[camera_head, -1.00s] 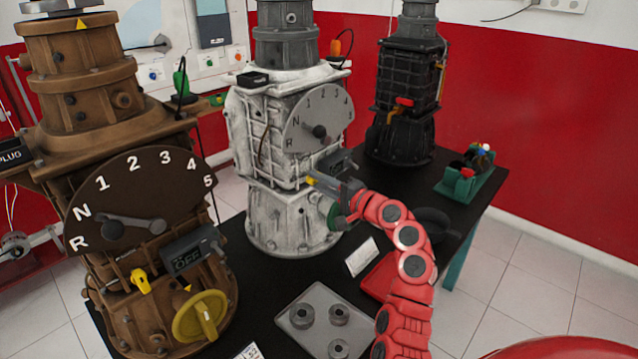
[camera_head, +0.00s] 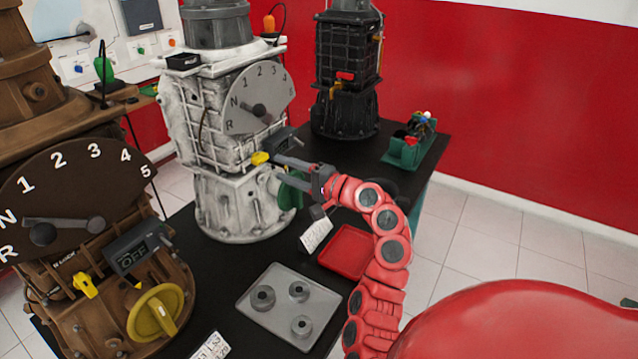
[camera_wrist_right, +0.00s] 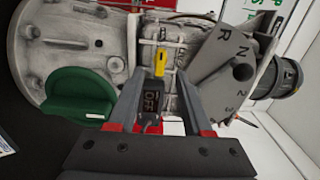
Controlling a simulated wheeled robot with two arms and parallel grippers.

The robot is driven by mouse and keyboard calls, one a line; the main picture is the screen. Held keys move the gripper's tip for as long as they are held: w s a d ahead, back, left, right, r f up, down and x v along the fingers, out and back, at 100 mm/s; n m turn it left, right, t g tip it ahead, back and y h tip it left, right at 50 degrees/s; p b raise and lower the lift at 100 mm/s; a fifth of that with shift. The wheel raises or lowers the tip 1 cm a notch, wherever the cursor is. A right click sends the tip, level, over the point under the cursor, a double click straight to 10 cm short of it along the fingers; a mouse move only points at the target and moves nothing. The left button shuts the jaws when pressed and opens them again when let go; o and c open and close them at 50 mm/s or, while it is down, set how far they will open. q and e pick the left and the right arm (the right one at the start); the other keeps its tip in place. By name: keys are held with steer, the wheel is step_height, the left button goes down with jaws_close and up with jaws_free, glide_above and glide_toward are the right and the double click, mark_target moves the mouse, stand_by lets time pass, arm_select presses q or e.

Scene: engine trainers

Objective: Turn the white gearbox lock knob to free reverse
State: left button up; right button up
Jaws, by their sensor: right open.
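The white gearbox (camera_head: 240,200) stands on the black table, with a gear dial (camera_head: 260,95) and dark lever (camera_head: 258,110) on its front. Its yellow lock knob (camera_head: 260,158) sits below the dial; it also shows in the right wrist view (camera_wrist_right: 159,60). Beside the knob is a small dark display box (camera_head: 282,141), which reads OFF in the wrist view (camera_wrist_right: 151,102). My right gripper (camera_head: 277,167) is open and empty just right of the knob. In the wrist view its fingers (camera_wrist_right: 158,95) flank the display and the knob lies beyond, apparently untouched. My left gripper is out of sight.
A green handwheel (camera_head: 290,190) is close below my right gripper. The brown gearbox (camera_head: 75,150) stands at left, a black one (camera_head: 345,80) behind. A grey tray with rings (camera_head: 262,318), a red tray (camera_head: 347,252) and a green holder (camera_head: 408,152) are on the table.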

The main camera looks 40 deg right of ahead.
steer(key=b+v, duration=0.1)
steer(key=v, duration=0.9)
steer(key=shift+s, duration=0.35)
steer(key=shift+d, duration=0.2)
